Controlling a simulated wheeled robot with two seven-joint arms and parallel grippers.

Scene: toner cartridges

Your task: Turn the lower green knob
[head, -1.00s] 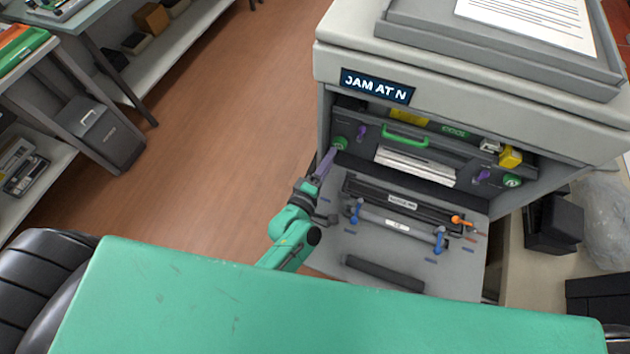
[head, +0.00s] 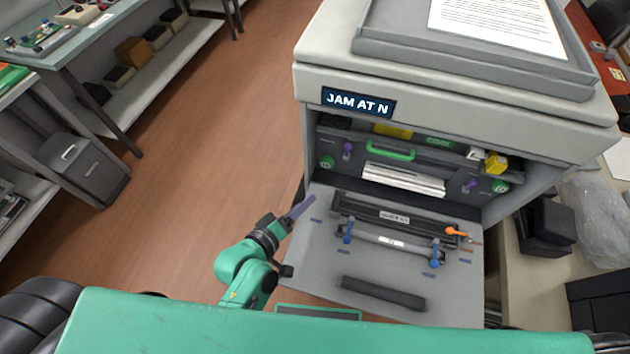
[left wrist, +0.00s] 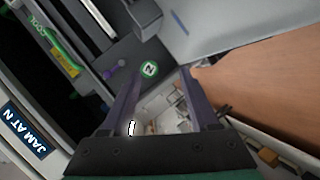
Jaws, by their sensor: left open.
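The copier's open front shows a left green knob (head: 327,162) and a right green knob (head: 500,187), at the two sides of the inner panel. The right one sits lower in the head picture; I cannot tell which is the lower one on the machine. My left gripper (head: 311,199), with purple-grey fingers, is below the left knob and apart from it, over the left edge of the lowered door. In the left wrist view, a green knob (left wrist: 149,68) with a white mark shows ahead, between the open, empty fingers (left wrist: 160,85). My right gripper is not in view.
Purple levers (head: 347,150) sit beside the knobs, and a green handle (head: 390,150) lies between them. The lowered door (head: 325,255) carries blue levers (head: 347,232), an orange lever (head: 456,231) and a dark bar (head: 383,293).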

